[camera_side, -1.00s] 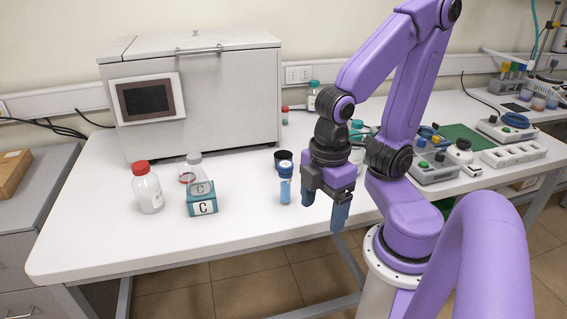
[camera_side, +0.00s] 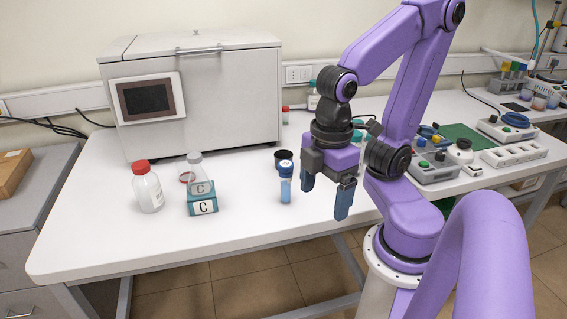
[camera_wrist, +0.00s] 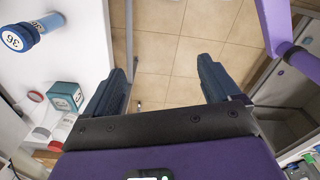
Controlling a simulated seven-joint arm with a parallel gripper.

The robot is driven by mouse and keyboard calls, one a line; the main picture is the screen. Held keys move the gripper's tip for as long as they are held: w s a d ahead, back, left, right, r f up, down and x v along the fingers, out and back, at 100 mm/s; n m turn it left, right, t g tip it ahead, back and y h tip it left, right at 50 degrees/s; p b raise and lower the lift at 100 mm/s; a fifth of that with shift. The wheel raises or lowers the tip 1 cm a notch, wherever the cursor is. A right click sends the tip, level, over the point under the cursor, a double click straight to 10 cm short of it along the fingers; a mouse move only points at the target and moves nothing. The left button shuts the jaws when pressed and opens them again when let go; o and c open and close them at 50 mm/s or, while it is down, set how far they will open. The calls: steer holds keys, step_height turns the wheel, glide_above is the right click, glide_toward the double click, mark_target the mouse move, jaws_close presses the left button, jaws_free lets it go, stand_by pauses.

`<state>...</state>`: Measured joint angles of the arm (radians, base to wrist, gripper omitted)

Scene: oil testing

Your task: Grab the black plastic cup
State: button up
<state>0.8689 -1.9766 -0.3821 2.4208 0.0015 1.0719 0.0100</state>
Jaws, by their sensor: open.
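The black plastic cup (camera_side: 286,155) stands on the white table in the side view, behind a blue-capped vial that overlaps its lower right part. I do not see the cup in the wrist view. My gripper (camera_side: 326,192) points down with its fingers apart and nothing between them. It hangs to the right of the vial and nearer the camera than the cup, apart from both. In the wrist view, my gripper (camera_wrist: 160,80) has floor tiles and the table edge behind its spread fingers.
The blue vial (camera_side: 286,188) stands in front of the cup and also shows in the wrist view (camera_wrist: 38,28). A red-capped bottle (camera_side: 148,190) and a teal box marked C (camera_side: 203,204) stand further left. A grey-white machine (camera_side: 225,100) stands behind. The front right-middle tabletop is clear.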

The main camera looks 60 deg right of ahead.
steer(key=w+d+n+h, duration=0.1)
steer(key=w+d+h, duration=0.25)
steer(key=w, duration=0.45)
steer(key=w+d+h, duration=0.3)
steer(key=w+d, duration=0.1)
steer(key=w, duration=0.4)
steer(key=w+d+r+n+g+h, duration=0.1)
steer(key=w+d+h, duration=0.2)
steer(key=w+d, duration=0.35)
steer(key=w+d+r+n+g+h, duration=0.1)
steer(key=w+d+g+h, duration=0.2)
steer(key=d, duration=0.6)
steer(key=t, duration=0.1)
glide_toward(288, 155)
steer(key=shift+s+a+r+h, duration=0.1)
steer(key=shift+s+a+h, duration=0.15)
steer(key=shift+s+a, duration=0.1)
steer(key=shift+f, duration=0.25)
steer(key=shift+d+f, duration=0.2)
steer(key=shift+d, duration=0.1)
steer(key=shift+x, duration=3.4)
steer(key=shift+w+r, duration=0.1)
steer(key=shift+w, duration=0.05)
steer(key=c, duration=1.1)
